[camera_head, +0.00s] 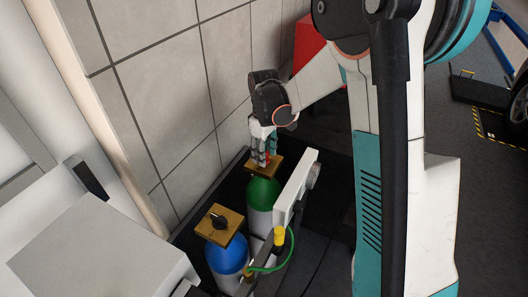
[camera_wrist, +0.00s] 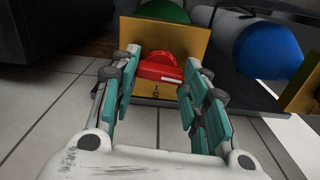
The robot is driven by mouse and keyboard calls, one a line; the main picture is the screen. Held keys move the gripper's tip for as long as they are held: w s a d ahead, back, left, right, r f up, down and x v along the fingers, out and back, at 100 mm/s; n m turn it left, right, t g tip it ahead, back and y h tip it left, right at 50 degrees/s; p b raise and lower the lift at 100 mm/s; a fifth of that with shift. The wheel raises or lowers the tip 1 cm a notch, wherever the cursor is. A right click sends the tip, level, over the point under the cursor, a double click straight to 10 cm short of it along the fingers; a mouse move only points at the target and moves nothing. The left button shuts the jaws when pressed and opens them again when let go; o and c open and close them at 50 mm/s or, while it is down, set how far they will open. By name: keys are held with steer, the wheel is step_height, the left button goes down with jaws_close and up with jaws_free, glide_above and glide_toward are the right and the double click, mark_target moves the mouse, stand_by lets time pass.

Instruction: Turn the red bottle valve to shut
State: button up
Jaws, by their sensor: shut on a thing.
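The red valve (camera_wrist: 162,68) sits on a brass-coloured plate (camera_wrist: 195,40) in the wrist view. It has a round knob with a bar carrying a white mark. The plate is on top of the green bottle (camera_wrist: 165,11), which stands upright in the head view (camera_head: 263,192). My gripper (camera_head: 264,154) comes down on the bottle's top from above. Its teal-padded fingers lie on either side of the red valve and are shut on it. In the head view my fingers mostly hide the valve. Small letters show on the plate below the valve.
A blue bottle (camera_head: 228,257) with its own brass plate and black knob (camera_head: 218,220) stands close by, nearer the camera. A pale panel (camera_head: 292,188) stands right beside the green bottle. The tiled wall (camera_head: 160,95) rises close to the left.

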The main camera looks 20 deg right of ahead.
steer(key=m, duration=0.8)
steer(key=shift+m, duration=0.4)
steer(key=m, duration=0.4)
steer(key=shift+m, duration=2)
steer(key=o, duration=1)
steer(key=shift+o, duration=0.2)
step_height(320, 180, up, 12)
